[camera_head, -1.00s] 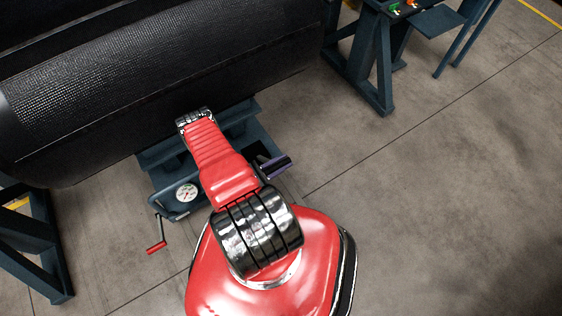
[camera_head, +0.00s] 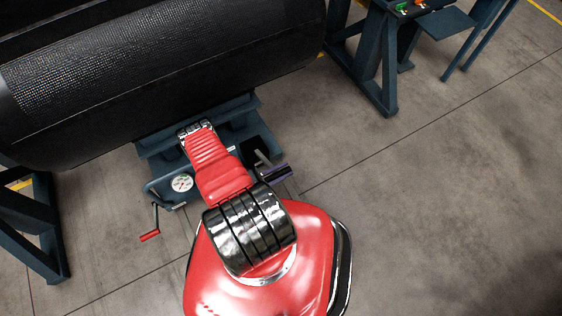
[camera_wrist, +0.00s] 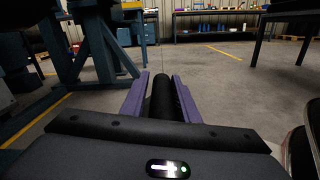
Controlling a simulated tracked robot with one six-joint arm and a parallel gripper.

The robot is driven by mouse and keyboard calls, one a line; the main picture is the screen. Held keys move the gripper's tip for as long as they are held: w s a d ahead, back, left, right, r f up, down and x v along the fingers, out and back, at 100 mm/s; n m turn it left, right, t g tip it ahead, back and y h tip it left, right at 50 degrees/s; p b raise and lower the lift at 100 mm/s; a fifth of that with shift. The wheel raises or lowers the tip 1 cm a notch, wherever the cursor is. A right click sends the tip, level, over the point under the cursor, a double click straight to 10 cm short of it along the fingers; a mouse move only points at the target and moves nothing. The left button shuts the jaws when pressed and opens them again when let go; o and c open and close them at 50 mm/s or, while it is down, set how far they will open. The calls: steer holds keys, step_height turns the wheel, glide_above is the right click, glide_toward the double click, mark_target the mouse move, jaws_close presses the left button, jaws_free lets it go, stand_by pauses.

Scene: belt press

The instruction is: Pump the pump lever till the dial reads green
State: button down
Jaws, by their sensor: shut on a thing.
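My gripper's purple jaws (camera_wrist: 158,97) are shut on the dark round grip of the pump lever (camera_wrist: 162,100) in the wrist view. The round white dial (camera_head: 181,183) faces up at the unit's left front. It has small coloured marks, but its needle reading is too small to tell. My red arm hides the middle of the unit.
A crank with a red handle (camera_head: 150,236) sticks out at the unit's left front. A large black belt roll (camera_head: 160,80) hangs behind the unit. A blue stand with green and orange controls (camera_head: 385,50) is at the back right. The floor to the right is clear.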

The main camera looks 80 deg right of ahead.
steer(key=shift+f, duration=0.1)
steer(key=c, duration=1.5)
jaws_free()
steer(key=shift+w+a, duration=0.1)
steer(key=shift+w, duration=0.05)
steer(key=shift+v, duration=6.8)
